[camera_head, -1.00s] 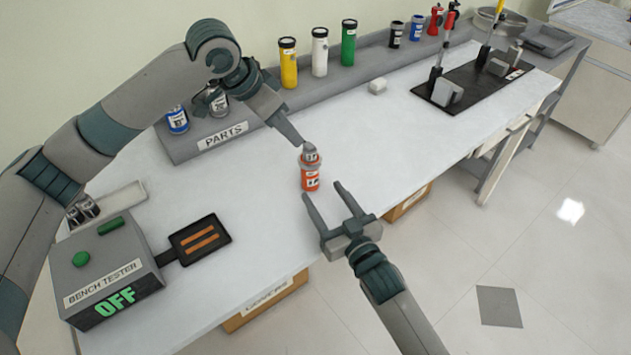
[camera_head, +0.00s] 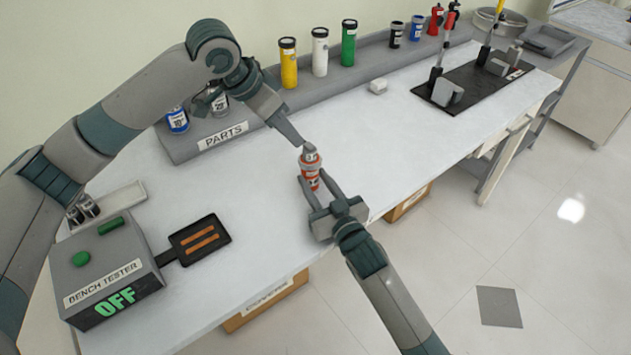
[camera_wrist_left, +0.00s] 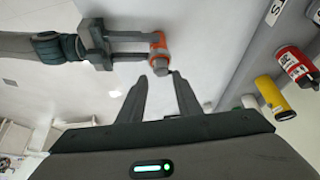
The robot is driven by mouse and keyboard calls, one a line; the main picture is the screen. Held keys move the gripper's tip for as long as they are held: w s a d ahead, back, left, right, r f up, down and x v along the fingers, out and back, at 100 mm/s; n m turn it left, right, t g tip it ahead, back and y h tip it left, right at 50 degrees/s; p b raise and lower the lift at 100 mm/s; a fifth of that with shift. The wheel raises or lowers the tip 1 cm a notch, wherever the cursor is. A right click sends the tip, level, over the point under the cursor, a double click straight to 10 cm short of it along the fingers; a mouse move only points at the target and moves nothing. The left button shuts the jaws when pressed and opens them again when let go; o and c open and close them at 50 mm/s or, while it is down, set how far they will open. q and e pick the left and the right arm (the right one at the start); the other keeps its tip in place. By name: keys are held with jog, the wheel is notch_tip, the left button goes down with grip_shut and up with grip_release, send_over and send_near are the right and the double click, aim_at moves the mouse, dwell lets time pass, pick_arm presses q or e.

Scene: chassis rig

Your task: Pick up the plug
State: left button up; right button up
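I cannot tell for sure which part is the plug. My right gripper (camera_head: 314,177) has its fingers on both sides of the orange body and looks shut on it. In the left wrist view the orange part (camera_wrist_left: 157,41) is between those fingers, with the grey piece (camera_wrist_left: 161,66) facing me. My left gripper (camera_head: 300,143) is open and empty; its fingertips (camera_wrist_left: 163,77) are close to the grey piece, which lies just beyond the gap between them.
A bench tester (camera_head: 105,275) reading OFF, with a dark tray (camera_head: 200,241), stands at the left. A grey parts shelf (camera_head: 185,148) runs along the back with several coloured cylinders. A small white block (camera_head: 378,87) lies behind.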

pick_arm(q)
jog(key=o, duration=0.4)
jog(key=shift+r, duration=0.1)
notch_tip(320, 180, up, 4)
jog(key=shift+w+f+m+g+y, duration=0.1)
jog(key=shift+f+m+g+y, duration=0.05)
jog(key=shift+m+g, duration=0.35)
jog(key=shift+w+f+m+g+y, duration=0.15)
jog(key=shift+m+g, duration=0.15)
jog(key=shift+m, duration=0.3)
jog(key=shift+s, duration=0.1)
send_over(307, 149)
jog(key=s+a, duration=0.2)
jog(key=shift+w+f, duration=0.15)
jog(key=shift+f, duration=2.95)
jog(key=shift+w+x, duration=0.2)
jog(key=shift+x, duration=1.1)
jog(key=shift+w+x, duration=0.15)
jog(key=shift+x, duration=1.15)
